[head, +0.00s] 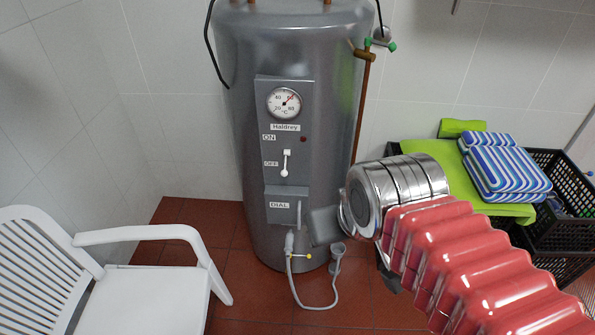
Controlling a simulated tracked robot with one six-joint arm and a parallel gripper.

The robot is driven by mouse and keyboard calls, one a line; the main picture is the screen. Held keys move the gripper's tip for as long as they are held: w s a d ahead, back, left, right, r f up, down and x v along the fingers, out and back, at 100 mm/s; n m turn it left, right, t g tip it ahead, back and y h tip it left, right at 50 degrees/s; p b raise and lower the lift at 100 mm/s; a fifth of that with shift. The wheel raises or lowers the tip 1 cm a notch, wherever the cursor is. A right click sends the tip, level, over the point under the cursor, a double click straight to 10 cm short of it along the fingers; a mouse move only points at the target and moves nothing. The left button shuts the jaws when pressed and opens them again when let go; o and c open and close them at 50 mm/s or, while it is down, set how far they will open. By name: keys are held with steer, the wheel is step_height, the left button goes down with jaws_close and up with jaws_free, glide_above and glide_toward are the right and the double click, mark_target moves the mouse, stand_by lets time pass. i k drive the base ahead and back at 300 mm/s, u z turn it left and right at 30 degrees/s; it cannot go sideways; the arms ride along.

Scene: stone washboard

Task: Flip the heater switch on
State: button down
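The heater (335,110) is a tall grey metal cylinder against the tiled wall. Its front panel (262,115) has a dial gauge, a Haldrey label, and ON above OFF. The heater switch (286,163) is a small white lever beside the OFF label, its wider end pointing down. A dark red lamp (304,139) by the ON label looks unlit. My gripper (325,226) is a grey shape at the end of my red arm, low and right of the switch, in front of the heater's lower right side. It is apart from the switch in the picture. Its fingers are mostly hidden by my wrist.
A white plastic chair (150,300) stands at the lower left. Black crates (560,210) with a green cloth and blue striped cushions (505,168) are at the right. A copper pipe (362,105) runs down the heater's right side. A grey hose (312,305) hangs below. The space before the panel is clear.

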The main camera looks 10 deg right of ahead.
mark_target(286, 152)
steer(key=i, duration=0.95)
